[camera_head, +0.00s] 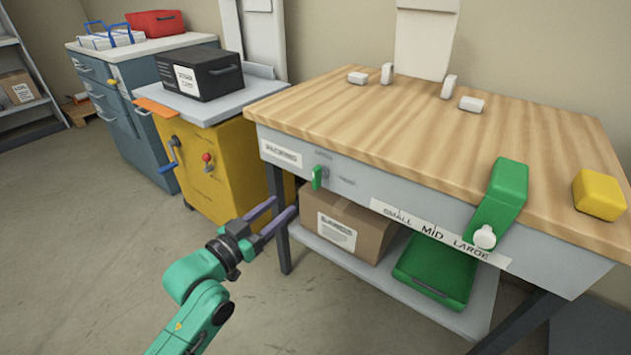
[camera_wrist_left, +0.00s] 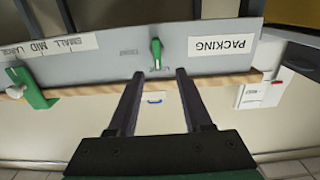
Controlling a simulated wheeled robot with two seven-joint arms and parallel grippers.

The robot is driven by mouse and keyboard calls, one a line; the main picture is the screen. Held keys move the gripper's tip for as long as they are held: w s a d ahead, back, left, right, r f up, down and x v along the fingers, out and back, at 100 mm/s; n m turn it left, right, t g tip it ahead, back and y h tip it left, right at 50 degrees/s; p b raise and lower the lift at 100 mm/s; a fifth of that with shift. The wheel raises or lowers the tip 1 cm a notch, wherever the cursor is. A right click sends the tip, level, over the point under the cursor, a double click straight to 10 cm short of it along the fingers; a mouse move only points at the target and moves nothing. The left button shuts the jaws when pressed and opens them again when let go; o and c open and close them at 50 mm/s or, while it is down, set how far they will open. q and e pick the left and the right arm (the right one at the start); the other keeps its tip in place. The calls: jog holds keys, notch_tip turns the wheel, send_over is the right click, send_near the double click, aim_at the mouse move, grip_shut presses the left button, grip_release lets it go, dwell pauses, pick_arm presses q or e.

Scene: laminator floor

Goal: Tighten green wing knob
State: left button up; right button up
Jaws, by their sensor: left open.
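The green wing knob (camera_head: 317,177) is on the grey front apron of the packing table, right of the "PACKING" label. In the left wrist view the knob (camera_wrist_left: 155,52) stands upright on the apron, ahead of the fingertips and between their lines. My left gripper (camera_head: 272,215) is open and empty, with its fingers pointing toward the apron, below and left of the knob in the head view. In the left wrist view the gripper (camera_wrist_left: 160,73) shows two separated fingers with a clear gap. The fingers appear apart from the knob. My right gripper is not in view.
The packing table (camera_head: 400,125) has a green slider block (camera_head: 505,190) and a yellow block (camera_head: 599,195). A cardboard box (camera_head: 345,222) and green case (camera_head: 437,268) lie on its lower shelf. A yellow cabinet (camera_head: 215,165) stands left. The floor in front is clear.

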aim_at(313, 179)
pick_arm(q)
jog(key=x, duration=0.4)
jog(key=b+x, duration=0.1)
jog(key=x, duration=0.3)
jog(key=r+x, duration=0.1)
jog(key=x, duration=0.4)
jog(key=shift+s+d+r, duration=0.15)
jog(key=shift+d, duration=0.2)
jog(key=shift+w+d, duration=0.15)
jog(key=shift+w, duration=0.1)
grip_shut()
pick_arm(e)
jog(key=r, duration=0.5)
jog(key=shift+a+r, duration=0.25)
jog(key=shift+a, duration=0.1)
